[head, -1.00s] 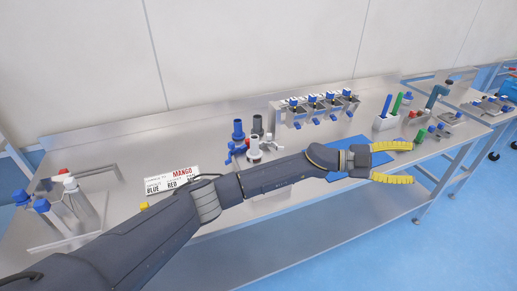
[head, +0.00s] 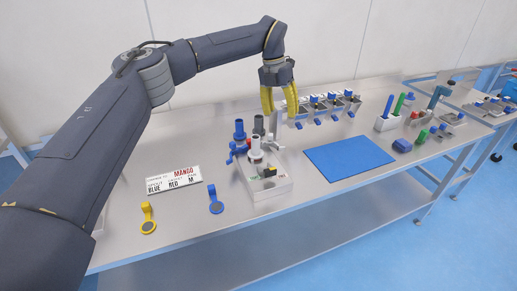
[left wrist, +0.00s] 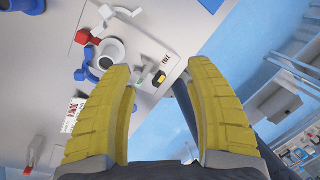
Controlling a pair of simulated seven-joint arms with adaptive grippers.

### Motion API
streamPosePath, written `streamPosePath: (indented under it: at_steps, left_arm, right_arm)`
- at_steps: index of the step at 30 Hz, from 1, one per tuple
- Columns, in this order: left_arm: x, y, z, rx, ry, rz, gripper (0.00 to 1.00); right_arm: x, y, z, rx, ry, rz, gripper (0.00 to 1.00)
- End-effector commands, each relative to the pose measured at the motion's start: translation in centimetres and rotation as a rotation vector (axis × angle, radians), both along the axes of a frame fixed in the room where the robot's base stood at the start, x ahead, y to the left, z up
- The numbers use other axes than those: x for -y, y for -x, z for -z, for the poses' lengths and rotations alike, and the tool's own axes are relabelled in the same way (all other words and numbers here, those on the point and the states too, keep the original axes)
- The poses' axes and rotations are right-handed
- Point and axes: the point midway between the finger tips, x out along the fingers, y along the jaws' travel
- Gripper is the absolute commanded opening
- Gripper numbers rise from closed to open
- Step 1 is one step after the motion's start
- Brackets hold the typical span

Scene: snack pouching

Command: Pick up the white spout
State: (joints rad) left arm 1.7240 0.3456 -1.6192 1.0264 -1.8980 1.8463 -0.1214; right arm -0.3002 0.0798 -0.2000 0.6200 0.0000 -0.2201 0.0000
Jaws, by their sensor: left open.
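My left gripper (head: 280,112) has yellow fingers, open and pointing down. It hangs above and slightly right of the white spout, apart from it. My right gripper is not in view.
A blue spout (head: 239,130) and a dark grey one (head: 258,125) stand behind the white one. A sign (head: 173,181) and yellow (head: 148,220) and blue (head: 214,200) pieces lie left and front. A blue mat (head: 348,157) lies bare on the right. Dispensers (head: 330,105) stand behind.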

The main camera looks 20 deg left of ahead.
Motion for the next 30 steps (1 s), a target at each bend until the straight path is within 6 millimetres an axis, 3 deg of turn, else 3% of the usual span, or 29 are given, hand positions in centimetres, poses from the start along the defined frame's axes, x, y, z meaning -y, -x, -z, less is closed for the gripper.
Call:
streamPosePath:
  at_steps: [1,3,6,9,14,30]
  left_arm:
    - [-2.4,-0.4,-0.7,0.000,-0.044,-0.020,0.55]
    - [-4.9,-0.5,-1.4,-0.004,-0.097,-0.040,0.55]
    - [-7.5,-0.6,-2.1,-0.011,-0.148,-0.063,0.55]
    - [-8.9,-0.6,-2.4,-0.016,-0.174,-0.075,0.55]
    - [-9.4,-0.6,-0.9,-0.022,-0.184,-0.079,0.55]
    - [-9.2,-0.5,8.1,-0.021,-0.182,-0.079,0.55]
  right_arm:
    - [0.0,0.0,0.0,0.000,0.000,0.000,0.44]
    - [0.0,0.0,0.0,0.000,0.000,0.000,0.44]
    - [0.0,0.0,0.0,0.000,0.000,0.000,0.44]
    - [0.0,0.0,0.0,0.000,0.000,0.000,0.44]
    - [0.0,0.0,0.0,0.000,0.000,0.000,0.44]
    - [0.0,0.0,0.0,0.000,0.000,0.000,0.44]
